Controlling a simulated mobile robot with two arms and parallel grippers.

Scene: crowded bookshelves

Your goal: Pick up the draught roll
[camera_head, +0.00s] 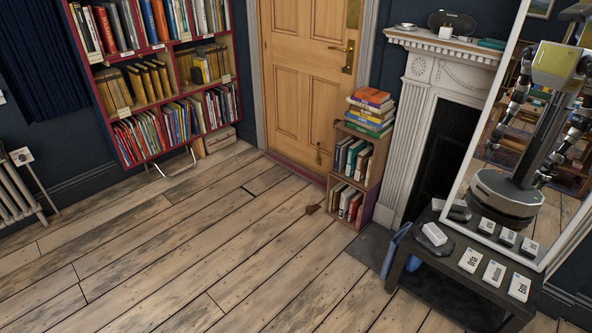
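A long, low maroon strip (297,171) lies on the floor along the foot of the wooden door (307,85). It may be the draught roll, but I cannot tell it surely from a door sill. Its right end stops near the small book crate. Neither of my grippers shows directly in the view. A robot with two arms appears in the mirror at the right, its grippers too small to read.
Stacked crates of books (366,169) stand right of the door. The plank floor (200,245) is mostly clear.

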